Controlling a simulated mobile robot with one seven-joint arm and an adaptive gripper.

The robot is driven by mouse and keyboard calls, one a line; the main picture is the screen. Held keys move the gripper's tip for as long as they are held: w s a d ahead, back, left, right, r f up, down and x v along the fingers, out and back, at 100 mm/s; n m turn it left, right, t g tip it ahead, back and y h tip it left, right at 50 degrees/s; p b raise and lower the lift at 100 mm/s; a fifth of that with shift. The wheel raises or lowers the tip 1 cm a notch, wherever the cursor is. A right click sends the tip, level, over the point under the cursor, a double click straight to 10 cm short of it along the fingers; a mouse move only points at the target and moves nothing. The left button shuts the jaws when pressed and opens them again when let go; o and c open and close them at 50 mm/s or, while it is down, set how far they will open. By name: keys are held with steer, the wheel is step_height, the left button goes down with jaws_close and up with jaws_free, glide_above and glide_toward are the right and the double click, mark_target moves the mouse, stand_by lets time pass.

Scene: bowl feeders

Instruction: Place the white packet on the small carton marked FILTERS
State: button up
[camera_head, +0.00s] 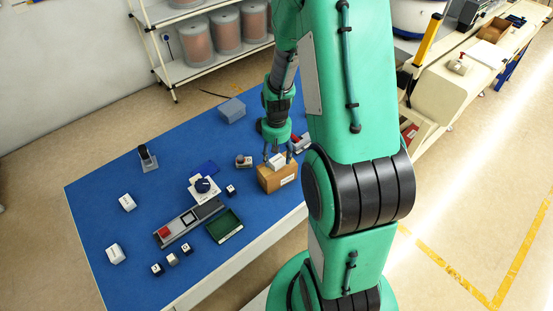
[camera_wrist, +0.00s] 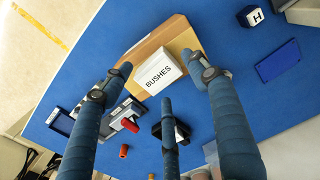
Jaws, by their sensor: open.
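A white packet marked BUSHES (camera_wrist: 160,73) rests on top of the brown carton (camera_wrist: 140,48). In the head view, the white packet (camera_head: 276,161) sits on the carton (camera_head: 272,181) near the table's right edge. The carton has a white label on its front, too small to read. My gripper (camera_head: 279,153) is just above the carton, pointing down. In the wrist view its fingers (camera_wrist: 158,66) are spread around the packet, open, with nothing gripped. Two more white packets, a far one (camera_head: 127,202) and a near one (camera_head: 115,253), lie at the table's left.
A blue-grey box (camera_head: 232,110) stands at the back of the blue table (camera_head: 100,185). A green tray (camera_head: 224,226), a grey holder (camera_head: 188,224), a knob unit (camera_head: 203,187) and several small cubes occupy the middle and front. A dark upright device (camera_head: 147,158) stands at the back left.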

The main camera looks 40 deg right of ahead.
mark_target(276, 160)
step_height(276, 160, up, 9)
steer(key=p, duration=0.1)
stand_by(0.3)
steer(key=shift+r, duration=0.15)
stand_by(0.5)
steer(key=s+a+r+t, duration=0.1)
steer(key=s+a+r, duration=0.1)
steer(key=a+r, duration=0.55)
steer(key=s+a+r+t, duration=0.2)
steer(key=a+r, duration=0.3)
steer(key=r, duration=0.6)
steer(key=s+a+r+t, duration=0.2)
steer(key=s+a+r, duration=0.9)
steer(key=s, duration=0.2)
steer(key=shift+s+t, duration=0.3)
steer(key=shift+s, duration=0.05)
